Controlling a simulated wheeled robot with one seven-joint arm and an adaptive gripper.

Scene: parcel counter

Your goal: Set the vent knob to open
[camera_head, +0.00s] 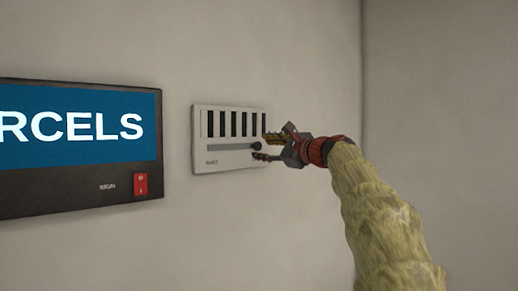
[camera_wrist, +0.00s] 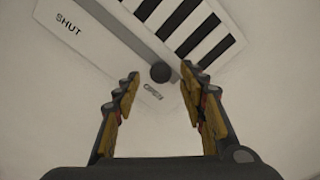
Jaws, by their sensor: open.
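The vent (camera_head: 229,163) is a pale panel on the wall with several dark upright slats above a grey slot. Its dark round knob (camera_head: 257,146) sits near the slot's right end, away from the SHUT label at the left. In the wrist view the knob (camera_wrist: 160,72) lies beside a small, hard-to-read label, with the SHUT label (camera_wrist: 68,22) at the slot's far end. My gripper (camera_head: 264,146) is open at the vent's right end. In the wrist view its fingertips stand on either side of the knob, with a gap to each; depth is hard to judge.
A PARCELS sign (camera_head: 80,130) with a dark frame hangs on the wall to the left of the vent. It has a red rocker switch (camera_head: 141,184) at its lower right. The wall right of the vent is bare up to the room corner.

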